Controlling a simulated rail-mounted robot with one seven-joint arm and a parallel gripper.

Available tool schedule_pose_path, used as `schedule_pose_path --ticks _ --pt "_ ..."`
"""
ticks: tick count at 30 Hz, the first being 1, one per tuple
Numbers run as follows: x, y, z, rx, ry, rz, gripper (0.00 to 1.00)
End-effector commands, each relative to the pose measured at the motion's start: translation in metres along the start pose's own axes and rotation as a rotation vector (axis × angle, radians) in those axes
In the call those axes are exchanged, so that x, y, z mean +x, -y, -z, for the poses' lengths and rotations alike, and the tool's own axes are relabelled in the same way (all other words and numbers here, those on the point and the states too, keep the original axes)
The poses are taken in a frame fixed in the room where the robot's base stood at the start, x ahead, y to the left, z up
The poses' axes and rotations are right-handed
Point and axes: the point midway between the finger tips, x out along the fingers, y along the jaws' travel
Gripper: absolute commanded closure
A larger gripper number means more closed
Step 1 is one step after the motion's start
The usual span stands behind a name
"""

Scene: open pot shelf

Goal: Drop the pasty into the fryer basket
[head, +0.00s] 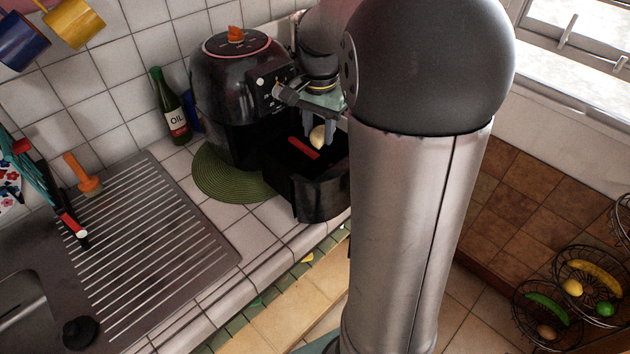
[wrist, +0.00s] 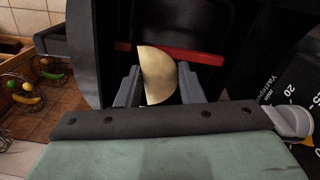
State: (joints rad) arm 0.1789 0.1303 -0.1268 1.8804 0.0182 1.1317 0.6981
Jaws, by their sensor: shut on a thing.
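The pasty (head: 318,136) is a pale, half-moon shape. My gripper (head: 319,133) is shut on it, above the open fryer basket. The wrist view also shows the pasty (wrist: 157,74) upright between the two grey fingers. The fryer basket (head: 312,195) is a black drawer pulled out from the black air fryer (head: 232,90). A red bar (head: 303,148) shows at the basket, and it also runs behind the pasty in the wrist view (wrist: 205,58). The basket's floor is dark and mostly unseen, and my arm covers its right side.
The fryer stands on a round green mat (head: 225,180) on the tiled counter. An oil bottle (head: 172,108) stands to its left. A ridged drainer (head: 150,250) and sink lie further left. Wire fruit baskets (head: 590,285) are at the lower right.

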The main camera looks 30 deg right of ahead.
Motion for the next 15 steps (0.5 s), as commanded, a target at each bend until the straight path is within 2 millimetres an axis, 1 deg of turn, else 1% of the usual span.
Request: schedule_pose_path --ticks 5,6,8,9,15 --pt "-0.0005 0.0 0.0 0.0 0.0 0.0 0.88" --pt "-0.0005 0.0001 0.0 0.0 0.0 0.0 0.63" --pt "-0.0006 0.0 0.0 0.0 0.0 0.0 0.46" --pt "-0.0005 0.0 0.0 0.0 0.0 0.0 0.4" --pt "-0.0004 0.0 -0.0001 0.0 0.0 0.0 0.4"
